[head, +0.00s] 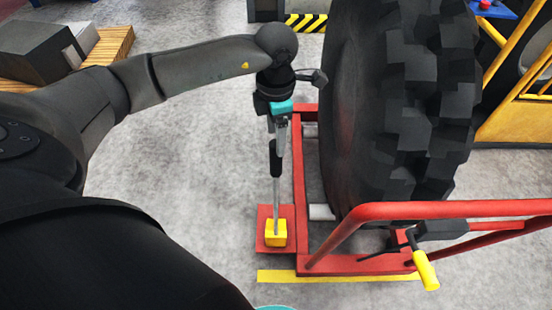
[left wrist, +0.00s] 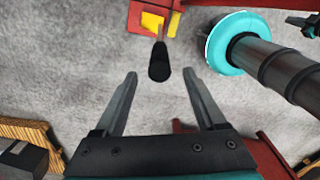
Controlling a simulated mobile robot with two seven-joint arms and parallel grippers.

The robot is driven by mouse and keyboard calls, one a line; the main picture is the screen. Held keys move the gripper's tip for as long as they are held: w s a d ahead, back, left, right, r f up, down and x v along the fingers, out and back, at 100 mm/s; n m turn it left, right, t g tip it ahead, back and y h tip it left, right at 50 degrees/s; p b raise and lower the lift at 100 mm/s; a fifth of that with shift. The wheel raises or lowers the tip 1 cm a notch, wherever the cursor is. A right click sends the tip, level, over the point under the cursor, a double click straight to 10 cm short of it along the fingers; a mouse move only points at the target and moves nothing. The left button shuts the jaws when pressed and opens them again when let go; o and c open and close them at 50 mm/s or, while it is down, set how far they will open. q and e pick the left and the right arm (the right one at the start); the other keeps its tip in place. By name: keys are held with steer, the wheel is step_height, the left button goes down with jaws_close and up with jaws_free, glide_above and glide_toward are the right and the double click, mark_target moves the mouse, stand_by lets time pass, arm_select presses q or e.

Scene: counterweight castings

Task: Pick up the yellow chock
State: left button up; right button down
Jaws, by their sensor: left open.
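The yellow chock (head: 276,233) is a small block on a red plate beside the tyre frame. A thin grey rod rises from it to a black grip (head: 275,158). In the left wrist view the yellow block (left wrist: 151,21) is near the top edge, its black grip (left wrist: 159,62) pointing toward me. My left gripper (head: 281,130) hangs above the chock, pointing down. In the left wrist view its two fingers (left wrist: 160,77) are spread, with the grip's end in line with the gap and nothing clasped. A dark and teal part at the wrist view's right edge may be my right gripper.
A big black tyre (head: 405,100) stands on a red frame (head: 299,190) just right of the left gripper. A red rail (head: 450,209) with a yellow-handled lever (head: 426,270) crosses the lower right. A wooden pallet (head: 110,45) with grey boxes is upper left. Floor left of the chock is clear.

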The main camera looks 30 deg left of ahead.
arm_select(q)
steer(key=shift+w+f+b, duration=0.1)
steer(key=shift+f+b, duration=0.25)
steer(key=shift+f, duration=2.65)
jaws_close()
steer(key=shift+w+r, duration=0.1)
steer(key=shift+r, duration=0.1)
